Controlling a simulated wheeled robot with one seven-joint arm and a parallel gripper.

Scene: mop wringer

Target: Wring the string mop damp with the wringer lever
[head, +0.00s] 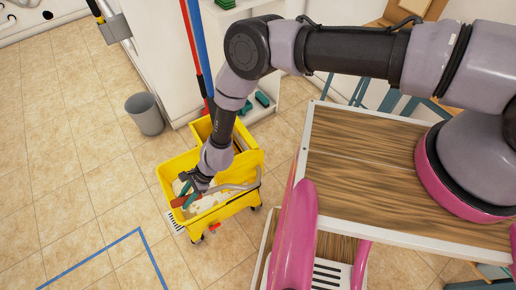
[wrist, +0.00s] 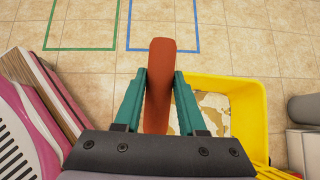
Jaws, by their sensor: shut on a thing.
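The yellow wringer bucket (head: 228,208) stands on the tiled floor; it also shows at the right in the wrist view (wrist: 262,105). Off-white mop strings (head: 207,204) lie inside it, partly hidden by my arm, and show in the wrist view (wrist: 212,108). My gripper (head: 187,192) is over the bucket's left part. In the wrist view its teal fingers (wrist: 160,95) are shut on a red grip (wrist: 162,55). A grey bent lever bar (head: 240,187) crosses the bucket's right side near my gripper. Its join to the red grip is hidden.
A grey bin (head: 145,113) stands behind left of the bucket. Red (head: 190,45) and blue (head: 197,45) poles rise behind it, by a white shelf unit. A wood-topped cart (head: 365,165) stands at the right. Blue floor tape (head: 95,257) marks clear floor at front left.

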